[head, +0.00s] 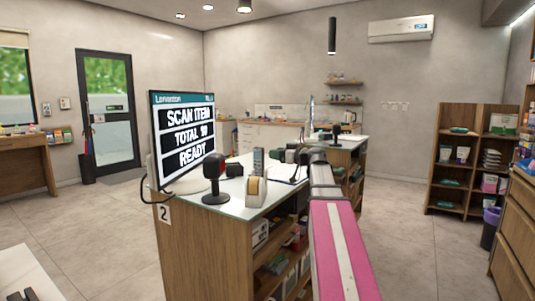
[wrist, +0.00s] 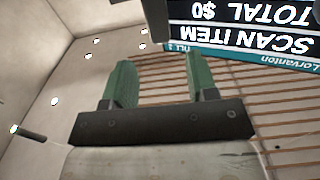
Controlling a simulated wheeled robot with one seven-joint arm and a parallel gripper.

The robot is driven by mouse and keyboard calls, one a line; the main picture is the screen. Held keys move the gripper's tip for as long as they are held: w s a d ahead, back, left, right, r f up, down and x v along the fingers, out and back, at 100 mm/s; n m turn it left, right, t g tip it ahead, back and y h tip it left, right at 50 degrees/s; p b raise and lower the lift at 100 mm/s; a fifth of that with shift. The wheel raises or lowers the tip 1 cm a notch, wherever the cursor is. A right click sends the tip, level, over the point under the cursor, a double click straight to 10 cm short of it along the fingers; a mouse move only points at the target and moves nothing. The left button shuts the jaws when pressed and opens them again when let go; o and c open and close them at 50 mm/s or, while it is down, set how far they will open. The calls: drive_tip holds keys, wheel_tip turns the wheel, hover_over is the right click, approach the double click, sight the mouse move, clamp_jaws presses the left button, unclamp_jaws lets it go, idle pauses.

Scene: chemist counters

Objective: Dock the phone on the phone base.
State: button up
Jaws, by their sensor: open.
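My gripper (wrist: 158,62) is open, its two green fingers apart with nothing between them in the wrist view. In the head view my pink and white arm reaches over the counter, and the dark wrist end (head: 290,155) is above its right part. A slim grey upright handset (head: 258,161), which looks like the phone, stands on the counter just left of the wrist end. A small black block (head: 233,169) to its left may be the phone base; it is too small to be sure. The handset and block do not show in the wrist view.
A large monitor (head: 184,138) stands at the counter's left end and shows upside down in the wrist view (wrist: 245,22). A black scanner on a stand (head: 214,172) and a tape dispenser (head: 256,190) occupy the white counter top (head: 228,198). Open floor lies around the counter.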

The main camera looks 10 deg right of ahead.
sight(263, 152)
drive_tip(key=shift+o, duration=0.4)
drive_tip(key=shift+v, duration=1.2)
drive_tip(key=shift+x, duration=6.05)
drive_tip(key=shift+f, duration=0.2)
clamp_jaws()
